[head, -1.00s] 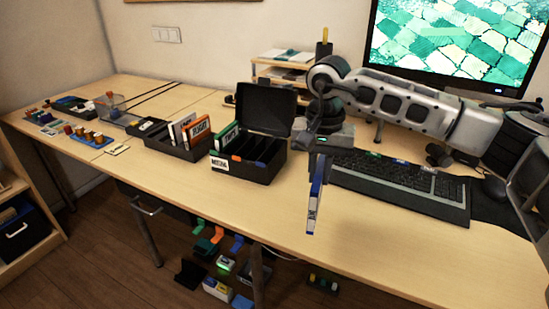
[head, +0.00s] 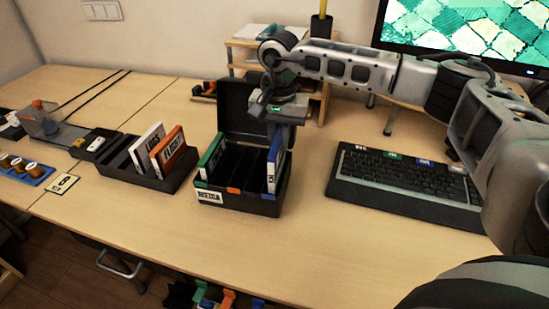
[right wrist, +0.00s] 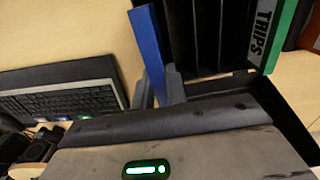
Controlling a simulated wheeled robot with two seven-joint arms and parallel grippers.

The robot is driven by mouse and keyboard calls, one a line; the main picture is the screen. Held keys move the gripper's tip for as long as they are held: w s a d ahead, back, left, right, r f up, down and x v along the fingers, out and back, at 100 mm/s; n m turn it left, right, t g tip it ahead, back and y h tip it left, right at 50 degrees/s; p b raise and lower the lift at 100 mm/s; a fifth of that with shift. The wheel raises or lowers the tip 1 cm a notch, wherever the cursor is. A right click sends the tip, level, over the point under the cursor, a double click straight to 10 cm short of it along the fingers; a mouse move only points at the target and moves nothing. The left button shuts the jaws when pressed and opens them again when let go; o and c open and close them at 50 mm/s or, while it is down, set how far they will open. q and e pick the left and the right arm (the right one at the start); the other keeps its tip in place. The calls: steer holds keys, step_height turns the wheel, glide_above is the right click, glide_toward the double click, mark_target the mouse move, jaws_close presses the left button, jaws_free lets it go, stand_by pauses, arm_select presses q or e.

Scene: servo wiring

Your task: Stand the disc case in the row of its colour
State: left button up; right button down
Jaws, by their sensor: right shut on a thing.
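A blue disc case (head: 274,162) stands upright at the right end of the black case box (head: 236,202), by its blue tab. It also shows in the right wrist view (right wrist: 150,45), beside the box's dark dividers. I cannot tell whether its bottom rests on the box floor. My right gripper (head: 281,128) is above that end of the box, shut on the blue case. Its fingers also show in the right wrist view (right wrist: 160,88). A green case (head: 213,157) stands in the leftmost row. An orange tab (head: 233,190) marks a row between. My left gripper is out of view.
A second dark holder (head: 150,170) left of the box holds a white case (head: 147,149) and an orange case (head: 172,152). The box's lid (head: 238,108) stands open behind. A keyboard (head: 395,185) lies to the right. The table in front is clear.

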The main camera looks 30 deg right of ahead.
step_height(320, 180, down, 5)
steer(key=shift+r, duration=0.15)
steer(key=shift+w, duration=0.1)
steer(key=shift+f, duration=0.3)
steer(key=c, duration=1.4)
jaws_free()
steer(key=shift+r, duration=0.3)
step_height(320, 180, up, 10)
steer(key=shift+r+b, duration=0.25)
steer(key=shift+b, duration=0.05)
steer(key=shift+r, duration=0.65)
